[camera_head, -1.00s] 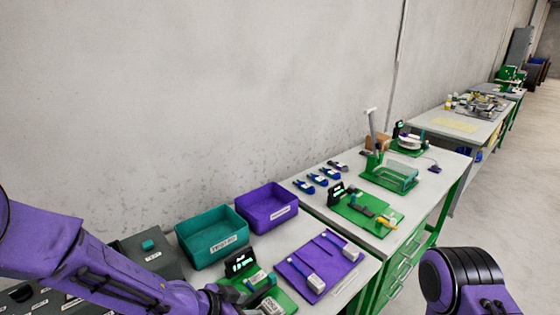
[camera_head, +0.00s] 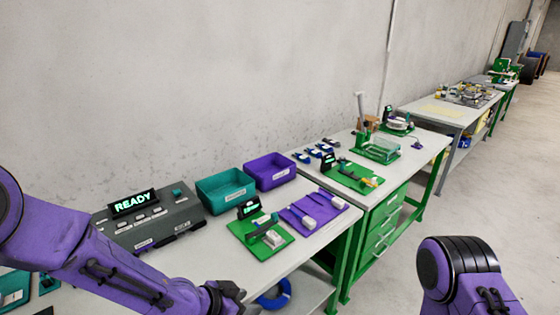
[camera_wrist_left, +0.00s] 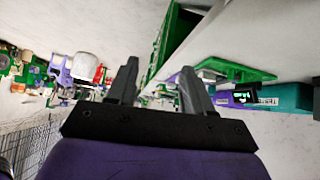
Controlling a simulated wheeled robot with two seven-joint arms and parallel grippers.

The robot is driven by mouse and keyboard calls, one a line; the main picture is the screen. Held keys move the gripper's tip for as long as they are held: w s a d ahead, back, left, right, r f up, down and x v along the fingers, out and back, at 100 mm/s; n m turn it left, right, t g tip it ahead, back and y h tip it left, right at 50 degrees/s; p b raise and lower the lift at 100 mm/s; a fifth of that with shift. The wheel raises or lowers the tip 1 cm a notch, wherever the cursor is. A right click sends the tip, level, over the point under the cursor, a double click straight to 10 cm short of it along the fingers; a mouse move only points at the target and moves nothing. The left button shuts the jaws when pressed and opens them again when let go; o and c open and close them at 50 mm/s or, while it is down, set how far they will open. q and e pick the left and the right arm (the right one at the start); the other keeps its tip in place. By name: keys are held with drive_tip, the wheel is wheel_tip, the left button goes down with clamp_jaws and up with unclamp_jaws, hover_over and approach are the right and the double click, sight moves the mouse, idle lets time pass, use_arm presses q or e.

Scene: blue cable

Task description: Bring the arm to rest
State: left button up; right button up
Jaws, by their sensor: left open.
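My left arm comes in from the left in the head view, and its gripper (camera_head: 232,292) is in front of the near bench's front edge. In the left wrist view the left gripper (camera_wrist_left: 155,80) has its two dark fingers apart with nothing between them. The blue cable (camera_head: 274,294) seems to be the blue coil below the bench top, just right of the left gripper and apart from it. A purple part of my right arm shows at the lower right of the head view. The right gripper's fingers are out of view.
The near bench (camera_head: 290,255) carries a grey box with a READY display (camera_head: 134,203), a teal bin (camera_head: 226,190), a purple bin (camera_head: 270,171), a green fixture (camera_head: 262,236) and a purple tray (camera_head: 312,212). A second bench (camera_head: 410,160) stands behind. Open floor (camera_head: 500,190) lies to the right.

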use_arm(q)
drive_tip(key=s+a+f+n+y+b, duration=0.1)
drive_tip(key=s+a+f+n+y, duration=0.1)
drive_tip(key=s+a+f+n, duration=0.4)
drive_tip(key=s+a+f+n+y, duration=0.2)
drive_tip(key=s+f+n, duration=0.1)
drive_tip(key=f, duration=0.6)
drive_tip(key=s+a+f+n+g+y, duration=0.1)
drive_tip(key=s+a+f+n+y, duration=0.2)
drive_tip(key=s+a, duration=0.4)
drive_tip(key=s+a+f+n+g+y, duration=0.1)
drive_tip(key=s+a+f+n+y, duration=0.2)
drive_tip(key=s+a, duration=0.3)
drive_tip(key=shift+s+a+f+n+g+b, duration=0.2)
drive_tip(key=shift+s+a+n+g+b, duration=0.2)
drive_tip(key=shift+s, duration=0.5)
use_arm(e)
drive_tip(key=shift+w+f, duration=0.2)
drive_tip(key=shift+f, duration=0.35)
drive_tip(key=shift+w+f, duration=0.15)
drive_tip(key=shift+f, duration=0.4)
